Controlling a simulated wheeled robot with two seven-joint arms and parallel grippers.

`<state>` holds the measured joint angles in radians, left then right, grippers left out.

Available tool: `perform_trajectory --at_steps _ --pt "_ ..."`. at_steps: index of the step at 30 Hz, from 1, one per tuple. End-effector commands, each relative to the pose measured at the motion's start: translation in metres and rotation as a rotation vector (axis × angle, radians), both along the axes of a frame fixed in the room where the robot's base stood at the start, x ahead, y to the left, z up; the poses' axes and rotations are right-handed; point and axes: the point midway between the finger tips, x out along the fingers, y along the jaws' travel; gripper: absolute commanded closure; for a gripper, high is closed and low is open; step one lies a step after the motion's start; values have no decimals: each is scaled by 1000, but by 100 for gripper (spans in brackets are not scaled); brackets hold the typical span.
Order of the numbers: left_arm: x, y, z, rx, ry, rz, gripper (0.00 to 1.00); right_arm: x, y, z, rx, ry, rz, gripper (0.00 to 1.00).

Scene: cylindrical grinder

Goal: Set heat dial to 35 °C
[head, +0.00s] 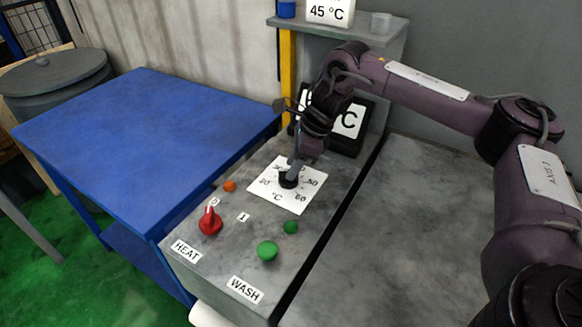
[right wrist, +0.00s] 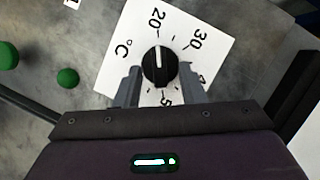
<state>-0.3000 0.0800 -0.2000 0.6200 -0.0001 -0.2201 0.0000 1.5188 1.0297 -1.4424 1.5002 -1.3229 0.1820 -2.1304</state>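The black heat dial (head: 288,181) sits on a white °C scale plate (head: 270,190) on the grey panel. In the right wrist view the dial (right wrist: 159,66) shows a white pointer line aimed at about the 20 mark, short of 30. My right gripper (head: 294,170) is above the dial. In the right wrist view its two fingers (right wrist: 159,78) stand on either side of the dial's near part, with small gaps visible; I cannot see firm contact. In the head view the gripper hides part of the scale. My left gripper is not in view.
A red HEAT switch (head: 210,222), an orange lamp (head: 230,186), a green WASH button (head: 267,250) and a smaller green lamp (head: 291,227) are near the dial. A display (head: 348,121) stands behind, partly hidden by my arm. A 45 °C sign (head: 329,12) is on the shelf. The blue table (head: 140,130) is bare.

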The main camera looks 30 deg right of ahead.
Motion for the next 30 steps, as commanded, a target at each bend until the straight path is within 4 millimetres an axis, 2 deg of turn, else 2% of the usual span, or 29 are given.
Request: perform_trajectory --at_steps 6,13,14,22,30 --pt "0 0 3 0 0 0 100 3 6 -15 0 1 0 64" --pt "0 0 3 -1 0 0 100 3 6 -16 1 0 0 64" --pt "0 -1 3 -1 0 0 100 3 6 -16 1 0 0 65" --pt "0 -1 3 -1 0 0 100 3 6 -16 1 0 0 100" --pt "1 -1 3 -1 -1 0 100 3 6 -16 1 -1 -12 100"
